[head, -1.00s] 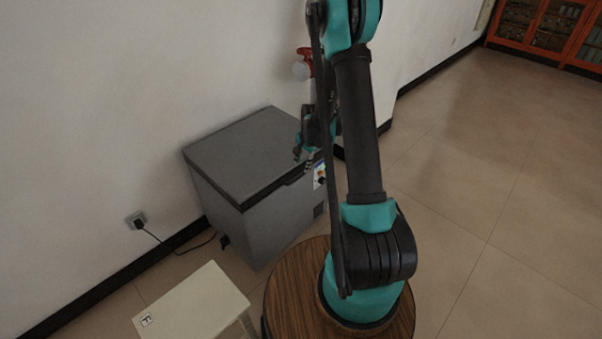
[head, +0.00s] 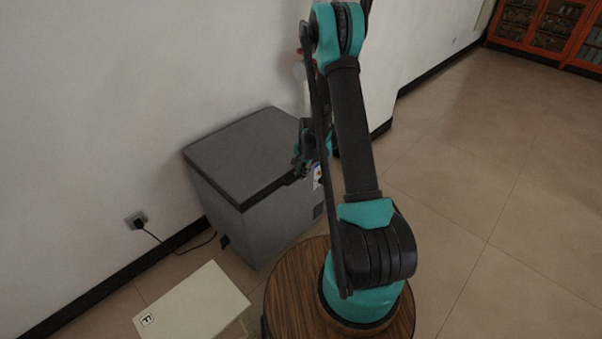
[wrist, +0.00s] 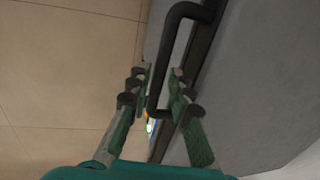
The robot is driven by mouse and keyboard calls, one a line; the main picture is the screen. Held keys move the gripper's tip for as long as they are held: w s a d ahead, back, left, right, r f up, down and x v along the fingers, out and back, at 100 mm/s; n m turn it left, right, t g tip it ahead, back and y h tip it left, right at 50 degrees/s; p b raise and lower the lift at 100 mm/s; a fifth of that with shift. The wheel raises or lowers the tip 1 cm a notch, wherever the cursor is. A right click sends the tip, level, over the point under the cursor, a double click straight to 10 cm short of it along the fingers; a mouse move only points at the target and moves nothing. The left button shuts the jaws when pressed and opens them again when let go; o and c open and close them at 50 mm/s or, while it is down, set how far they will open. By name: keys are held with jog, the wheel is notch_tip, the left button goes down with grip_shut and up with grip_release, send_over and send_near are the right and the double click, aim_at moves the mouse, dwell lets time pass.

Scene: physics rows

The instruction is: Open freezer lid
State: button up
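The grey chest freezer (head: 262,220) stands against the wall. Its dark grey lid (head: 240,150) lies flat and closed on top. A black bar handle (wrist: 173,55) runs along the lid's front edge in the wrist view, with the lid's top (wrist: 265,75) to its right. My gripper (head: 299,168) is at the front edge of the lid, near the handle. In the wrist view my gripper (wrist: 160,75) has its fingers apart, with the handle bar between them. I cannot tell whether the fingers touch the bar.
A pale box (head: 195,305) stands on the floor in front and to the left. A wall socket with a plug (head: 137,221) and cable is left of the freezer. The tiled floor (head: 510,190) to the right is clear.

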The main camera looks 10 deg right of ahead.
grip_shut()
jog(key=shift+r, duration=0.1)
